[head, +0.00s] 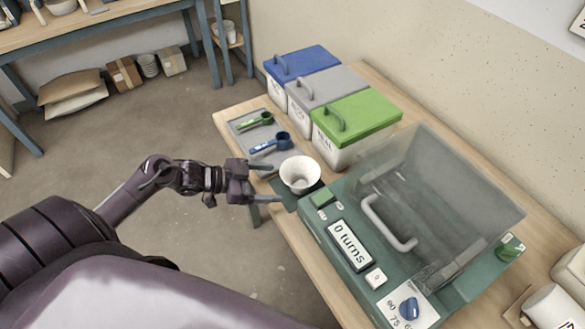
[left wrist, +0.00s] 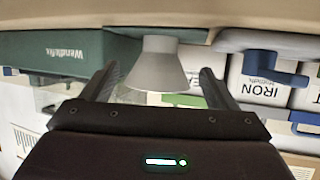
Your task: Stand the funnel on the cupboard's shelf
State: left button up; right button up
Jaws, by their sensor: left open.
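The funnel (head: 300,174) is a white, wide-mouthed cone near the table's left edge, beside the green machine. My left gripper (head: 264,183) is open just left of the funnel, its two fingers pointing toward it. In the left wrist view the funnel (left wrist: 158,68) shows as a grey-white cone between the two open fingers (left wrist: 161,72); I see no contact. My right gripper is not in view. I cannot make out a cupboard for certain; a blue-framed shelf unit (head: 216,45) stands at the back, cut off by the top edge.
The green machine (head: 340,240) with a clear cover (head: 440,190) fills the table right of the funnel. Lidded bins in blue (head: 302,63), grey (head: 325,86) and green (head: 357,116) stand behind. Green (head: 257,122) and blue (head: 270,143) scoops lie on a grey tray (head: 238,128).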

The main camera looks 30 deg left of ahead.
aim_at(296, 181)
pick_arm(q)
jog(key=x, duration=0.5)
jog(key=p+x, duration=0.1)
jog(key=x, duration=0.2)
jog(key=shift+w+d+r, duration=0.1)
jog(key=shift+w+r, duration=0.1)
jog(key=shift+r, duration=0.1)
jog(key=c, duration=1.4)
jog(key=shift+o, duration=0.2)
jog(key=shift+r, duration=0.1)
